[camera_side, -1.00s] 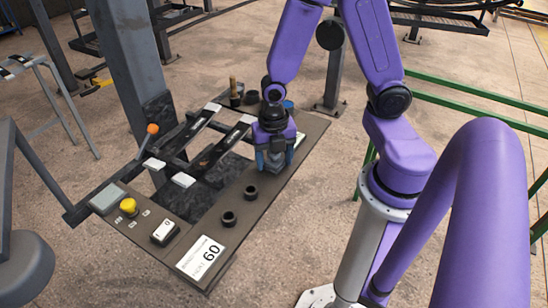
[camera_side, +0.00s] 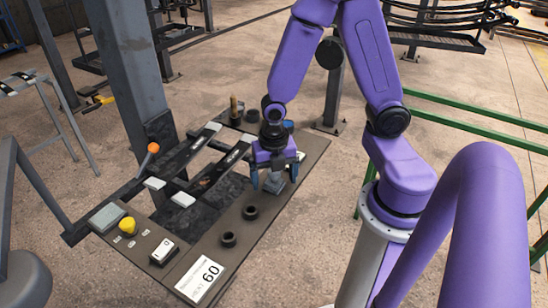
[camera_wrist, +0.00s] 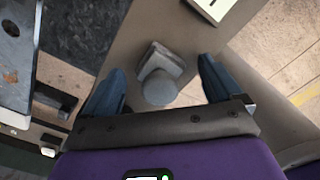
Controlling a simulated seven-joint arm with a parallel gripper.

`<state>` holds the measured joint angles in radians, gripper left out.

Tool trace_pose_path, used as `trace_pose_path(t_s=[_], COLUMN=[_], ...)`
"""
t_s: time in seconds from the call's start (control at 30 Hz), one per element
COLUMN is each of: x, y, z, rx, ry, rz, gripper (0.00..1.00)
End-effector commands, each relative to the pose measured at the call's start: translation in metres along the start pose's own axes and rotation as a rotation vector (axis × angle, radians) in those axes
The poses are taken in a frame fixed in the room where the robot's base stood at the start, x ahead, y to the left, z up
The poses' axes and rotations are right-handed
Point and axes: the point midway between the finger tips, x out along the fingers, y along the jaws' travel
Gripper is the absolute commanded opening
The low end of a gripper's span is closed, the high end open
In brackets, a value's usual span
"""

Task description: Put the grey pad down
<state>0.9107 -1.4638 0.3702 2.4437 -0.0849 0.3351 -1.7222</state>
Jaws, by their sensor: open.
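The grey pad (camera_side: 275,186) appears to rest on the brown bench top, between and below my finger tips. In the wrist view the grey pad (camera_wrist: 160,75) shows a squarish base and a rounded grey knob. My gripper (camera_side: 274,181) is open above the bench, one blue finger on each side of the pad. In the wrist view, gaps show between both fingers of my gripper (camera_wrist: 161,69) and the pad. My gripper hides part of the pad in the side view.
The bench (camera_side: 225,262) carries two black rings (camera_side: 239,225), a yellow button (camera_side: 127,226), a switch (camera_side: 163,251) and a label reading 60 (camera_side: 201,279). Dark rails with light ends (camera_side: 182,200) and an orange-knobbed lever (camera_side: 153,148) stand left of the pad. A grey post (camera_side: 135,80) rises behind.

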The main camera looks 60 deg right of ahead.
Motion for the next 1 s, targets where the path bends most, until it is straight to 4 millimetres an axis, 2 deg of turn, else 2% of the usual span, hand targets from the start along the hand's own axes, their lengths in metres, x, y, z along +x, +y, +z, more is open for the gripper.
trace_pose_path(t_s=[0.73,1.0], x=[-0.097,-0.115], y=[0.001,0.000], z=[0.000,-0.001], rx=[-0.002,0.005], ry=[-0.001,0.000], rz=[0.006,0.002], gripper=[0.92,0.92])
